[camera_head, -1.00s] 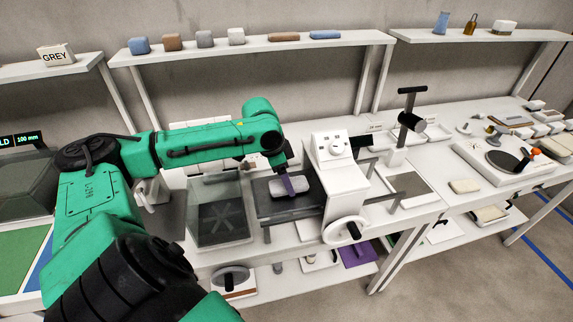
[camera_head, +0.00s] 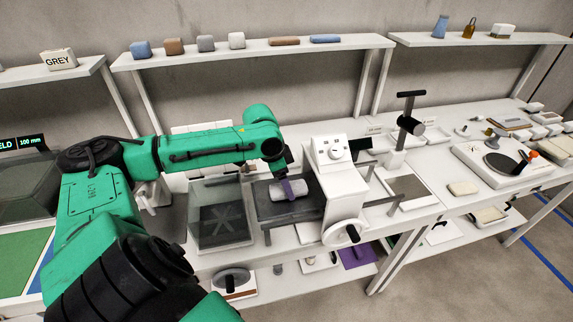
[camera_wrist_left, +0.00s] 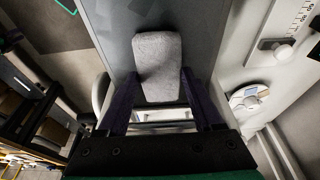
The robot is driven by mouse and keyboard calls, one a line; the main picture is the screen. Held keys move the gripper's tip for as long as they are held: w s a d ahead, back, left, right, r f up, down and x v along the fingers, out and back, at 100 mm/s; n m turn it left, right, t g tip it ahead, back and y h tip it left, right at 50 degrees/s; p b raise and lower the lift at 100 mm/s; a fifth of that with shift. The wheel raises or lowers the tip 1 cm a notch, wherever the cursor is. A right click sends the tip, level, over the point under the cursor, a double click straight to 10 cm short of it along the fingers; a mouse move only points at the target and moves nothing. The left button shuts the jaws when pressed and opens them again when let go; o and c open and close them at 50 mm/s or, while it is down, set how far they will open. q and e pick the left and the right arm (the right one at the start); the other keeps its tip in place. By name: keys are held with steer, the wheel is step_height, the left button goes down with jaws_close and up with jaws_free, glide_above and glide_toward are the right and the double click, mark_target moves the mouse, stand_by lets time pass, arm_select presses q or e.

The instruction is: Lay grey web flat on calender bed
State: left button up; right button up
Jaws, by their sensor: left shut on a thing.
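The grey web (camera_head: 293,189) is a light grey, soft-edged slab at the near end of the calender. My left gripper (camera_head: 287,186), with purple fingers, is shut on it from above. In the left wrist view the web (camera_wrist_left: 157,62) points away from the fingers over the dark grey calender bed (camera_wrist_left: 205,22). The bed also shows in the head view (camera_head: 268,213), left of the white roller housing (camera_head: 335,165). I cannot tell whether the web touches the bed. My right gripper is not in view.
A clear-walled bin (camera_head: 221,224) with a dark floor stands just left of the bed. A white handwheel (camera_head: 343,233) sticks out at the calender's front. A shelf (camera_head: 262,49) with coloured blocks runs behind. A round-plated device (camera_head: 503,163) stands farther right.

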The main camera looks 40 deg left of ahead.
arm_select(q)
steer(key=shift+f, duration=0.2)
steer(key=o, duration=1.4)
steer(key=b+v, duration=0.2)
steer(key=v, duration=1.2)
steer(key=shift+r, duration=0.2)
steer(key=shift+s, duration=0.1)
